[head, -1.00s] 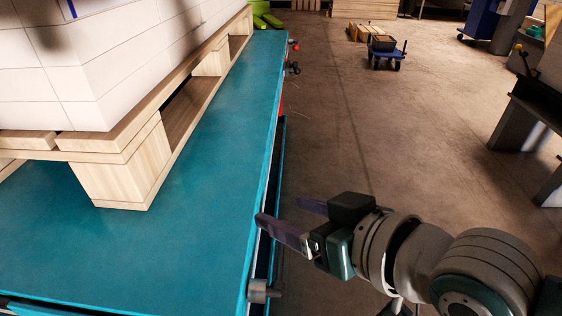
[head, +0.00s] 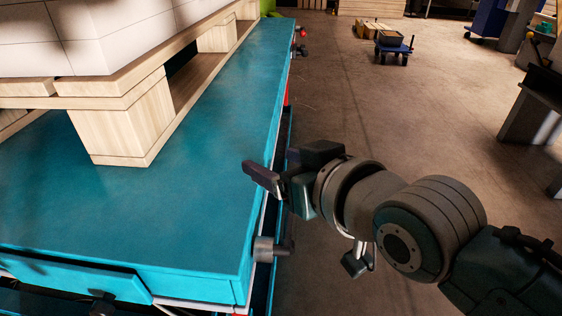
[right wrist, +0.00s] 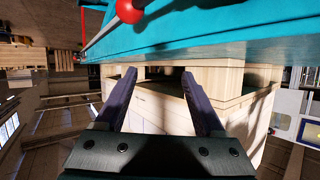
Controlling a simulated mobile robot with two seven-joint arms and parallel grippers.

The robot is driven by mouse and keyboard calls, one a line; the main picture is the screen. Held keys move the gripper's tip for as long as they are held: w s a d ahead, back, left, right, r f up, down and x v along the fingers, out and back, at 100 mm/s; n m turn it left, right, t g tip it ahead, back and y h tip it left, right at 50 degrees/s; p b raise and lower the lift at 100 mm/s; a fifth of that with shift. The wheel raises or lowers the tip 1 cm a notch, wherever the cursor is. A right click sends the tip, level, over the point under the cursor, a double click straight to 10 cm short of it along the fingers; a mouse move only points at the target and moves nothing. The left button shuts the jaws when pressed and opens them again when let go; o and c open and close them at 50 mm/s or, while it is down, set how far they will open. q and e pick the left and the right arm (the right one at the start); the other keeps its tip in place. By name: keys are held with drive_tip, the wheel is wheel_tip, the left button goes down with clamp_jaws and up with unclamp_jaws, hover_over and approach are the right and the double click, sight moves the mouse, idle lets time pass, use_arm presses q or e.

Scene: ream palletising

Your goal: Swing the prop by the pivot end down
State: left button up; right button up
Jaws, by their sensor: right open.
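My right gripper (head: 262,176) is at the right edge of the teal lift table (head: 215,205), its fingers pointing left over the edge in the head view. In the right wrist view the gripper (right wrist: 158,74) is open, with nothing between its two dark fingers. A red ball knob (right wrist: 130,10) on a metal rod shows at the top of that view, apart from the fingers. A grey cylinder (head: 268,250) sticks out at the table's near right corner, below the gripper. I cannot tell which part is the prop or its pivot end. My left gripper is not in view.
A wooden pallet (head: 125,125) with white wrapped stacks (head: 120,35) stands on the table. Small red and black knobs (head: 301,42) sit along the far right edge. A blue cart (head: 393,48) stands on open floor. A dark bench (head: 530,105) is at the right.

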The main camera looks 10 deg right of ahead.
drive_tip(key=s+d+r+n+t+b, duration=0.1)
drive_tip(key=s+t+b, duration=0.3)
drive_tip(key=s, duration=1)
drive_tip(key=r+n+b, duration=0.1)
drive_tip(key=b, duration=0.2)
drive_tip(key=shift+r+n+t+y+b, duration=0.15)
drive_tip(key=shift+n+t+y+b, duration=0.15)
drive_tip(key=shift+d+r, duration=0.1)
drive_tip(key=s+d+r+m+g+h+p, duration=0.1)
drive_tip(key=s+d+r+g+h+p, duration=0.25)
drive_tip(key=r+p, duration=1.25)
drive_tip(key=s+d+r+m+g+p, duration=0.1)
drive_tip(key=s+d+r+g+p, duration=0.35)
drive_tip(key=r+p, duration=1.2)
drive_tip(key=s+d+r+m+g+h+p, duration=0.1)
drive_tip(key=s+r+g+p, duration=0.6)
drive_tip(key=p, duration=1.6)
wheel_tip(320, 180, up, 36)
drive_tip(key=w+t+p, duration=0.1)
drive_tip(key=w+p, duration=0.1)
drive_tip(key=p, duration=3.1)
drive_tip(key=shift+w+d, duration=0.15)
drive_tip(key=shift+w, duration=0.25)
